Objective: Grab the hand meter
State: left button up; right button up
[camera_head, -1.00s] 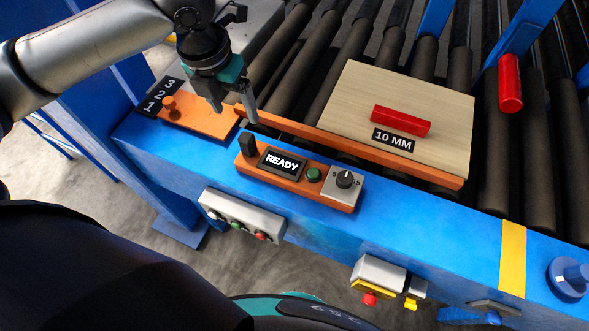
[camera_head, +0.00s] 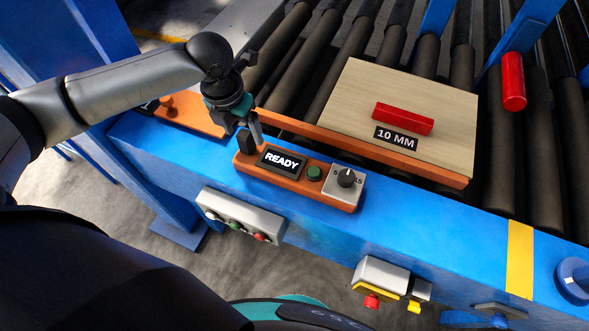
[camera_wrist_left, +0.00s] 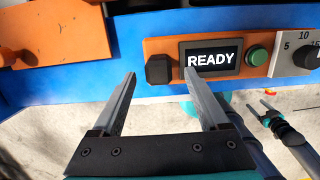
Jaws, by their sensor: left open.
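The hand meter (camera_head: 285,178) appears to be the orange unit on the blue frame, with a READY display, a green button, a dial and an upright black block (camera_head: 247,143) at its left end. My left gripper (camera_head: 246,134) is open and empty, over that left end. In the left wrist view the black block (camera_wrist_left: 159,69) lies ahead, in line with the gap between the left fingertips (camera_wrist_left: 160,75). I cannot tell whether it is between the fingers. What looks like my right gripper (camera_wrist_left: 267,104) shows small at the right of the wrist view, low beside the frame.
A wood panel (camera_head: 437,100) with a red handle and a 10 MM label lies on the rollers behind an orange rail. An orange plate (camera_head: 200,122) with a peg is partly hidden behind my left arm. Button boxes hang on the frame's front.

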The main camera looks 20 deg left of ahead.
aim_at(244, 134)
pick_arm(q)
jog(key=shift+w+f, duration=0.2)
jog(key=shift+f, duration=0.6)
jog(key=shift+w+f, duration=0.15)
jog(key=shift+f, duration=0.6)
jog(key=shift+c, duration=0.2)
jog(key=shift+r, duration=0.1)
grip_shut()
